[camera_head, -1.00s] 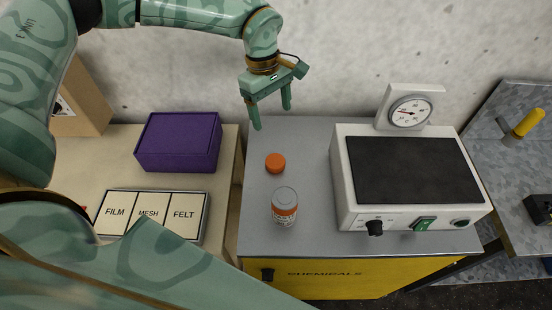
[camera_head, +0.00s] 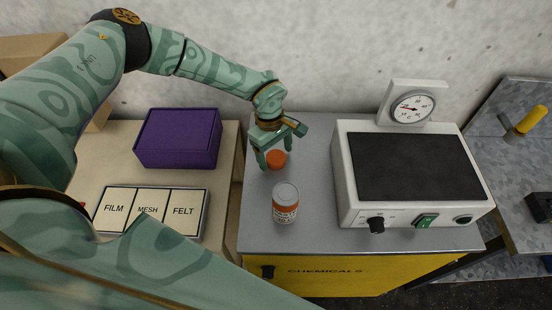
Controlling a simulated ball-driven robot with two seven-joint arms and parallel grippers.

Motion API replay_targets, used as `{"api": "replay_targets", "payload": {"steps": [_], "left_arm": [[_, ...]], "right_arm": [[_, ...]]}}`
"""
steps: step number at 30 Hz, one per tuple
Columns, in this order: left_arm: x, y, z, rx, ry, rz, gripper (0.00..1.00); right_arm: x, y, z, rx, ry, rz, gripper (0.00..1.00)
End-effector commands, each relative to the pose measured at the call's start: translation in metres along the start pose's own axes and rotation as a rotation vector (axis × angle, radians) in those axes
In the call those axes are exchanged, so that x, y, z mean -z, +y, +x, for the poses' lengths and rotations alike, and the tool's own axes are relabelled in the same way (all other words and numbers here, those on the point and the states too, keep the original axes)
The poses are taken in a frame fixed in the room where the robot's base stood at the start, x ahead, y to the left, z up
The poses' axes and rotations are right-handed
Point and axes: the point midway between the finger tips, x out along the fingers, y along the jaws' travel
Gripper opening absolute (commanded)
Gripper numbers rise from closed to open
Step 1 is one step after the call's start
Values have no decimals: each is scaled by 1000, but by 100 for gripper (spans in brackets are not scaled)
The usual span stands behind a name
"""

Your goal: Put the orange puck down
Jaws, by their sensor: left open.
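My right gripper is not in view.
A white hotplate with a dial (camera_head: 410,180) stands to the right. A purple box (camera_head: 179,138) and a FILM, MESH, FELT tray (camera_head: 150,190) are on the left table. The cabinet top between jar and hotplate is clear.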

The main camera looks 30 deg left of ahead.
Motion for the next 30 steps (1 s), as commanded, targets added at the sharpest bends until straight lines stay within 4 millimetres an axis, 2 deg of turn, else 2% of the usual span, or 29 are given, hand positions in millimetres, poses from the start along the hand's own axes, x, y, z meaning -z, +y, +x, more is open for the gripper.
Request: {"api": "replay_targets", "payload": {"steps": [7, 8, 12, 13, 15, 23, 26, 30], "left_arm": [[0, 0, 4, 0, -1, -1, 75], [0, 0, 4, 0, -1, -1, 72], [0, 0, 4, 0, -1, -1, 33], [0, 0, 4, 0, -1, -1, 26], [0, 0, 4, 0, -1, -1, 22], [0, 0, 2, -1, -1, -1, 22], [-1, 1, -5, -3, -1, 0, 22], [-4, 1, -25, -5, -2, 0, 22]], "right_arm": [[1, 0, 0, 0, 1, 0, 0], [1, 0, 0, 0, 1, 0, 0], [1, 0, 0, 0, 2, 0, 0], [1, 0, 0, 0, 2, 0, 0], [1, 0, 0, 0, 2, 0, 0], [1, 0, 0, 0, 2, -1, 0], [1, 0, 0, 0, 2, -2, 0], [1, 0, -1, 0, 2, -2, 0]]}}
